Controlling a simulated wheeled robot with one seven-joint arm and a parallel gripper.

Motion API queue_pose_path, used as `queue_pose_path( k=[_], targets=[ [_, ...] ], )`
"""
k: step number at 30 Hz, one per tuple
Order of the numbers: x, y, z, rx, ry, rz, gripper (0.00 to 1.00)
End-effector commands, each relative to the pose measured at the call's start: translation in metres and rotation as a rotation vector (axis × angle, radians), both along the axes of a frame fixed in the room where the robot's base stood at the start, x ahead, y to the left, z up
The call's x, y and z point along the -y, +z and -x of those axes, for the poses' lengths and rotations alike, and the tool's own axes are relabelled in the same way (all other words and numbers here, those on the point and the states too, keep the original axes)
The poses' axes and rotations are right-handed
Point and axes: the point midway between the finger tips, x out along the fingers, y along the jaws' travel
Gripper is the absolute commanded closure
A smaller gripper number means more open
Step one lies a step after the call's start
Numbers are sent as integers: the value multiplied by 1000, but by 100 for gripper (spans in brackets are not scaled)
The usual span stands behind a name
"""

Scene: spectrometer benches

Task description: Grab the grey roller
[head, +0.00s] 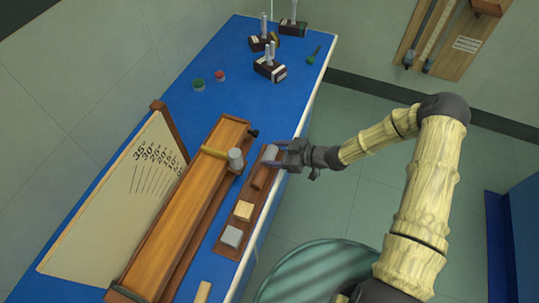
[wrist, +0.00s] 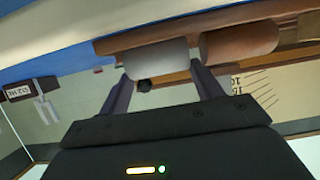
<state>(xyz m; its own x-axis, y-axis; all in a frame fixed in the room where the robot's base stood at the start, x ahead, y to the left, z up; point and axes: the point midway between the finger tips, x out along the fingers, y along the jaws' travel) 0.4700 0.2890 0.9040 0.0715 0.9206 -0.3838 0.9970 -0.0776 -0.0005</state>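The grey roller (head: 270,152) lies at the far end of a narrow wooden tray (head: 225,250) near the right edge of the blue bench. My gripper (head: 279,155) is open beside it, coming in from the right. In the wrist view the grey roller (wrist: 156,58) shows just beyond the two spread fingertips (wrist: 160,72), roughly between them. I cannot tell whether the fingers touch it. A brown roller (head: 259,178) lies next to it in the tray; it also shows in the wrist view (wrist: 240,42).
The tray also holds a pale wood block (head: 243,210) and a grey block (head: 232,237). A wooden ramp (head: 185,215) with a grey cylinder (head: 236,160) stands left of the tray. A marked angle board (head: 110,215) stands farther left. Jars and dark-based items are at the back.

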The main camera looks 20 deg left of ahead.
Motion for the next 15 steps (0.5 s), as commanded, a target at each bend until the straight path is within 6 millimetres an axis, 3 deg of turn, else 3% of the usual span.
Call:
queue_pose_path(
  k=[9, 15],
  targets=[
    [0, 2, 0, 1, 0, -1, 61],
    [0, 17, -1, 4, 1, -1, 61]
  ],
)
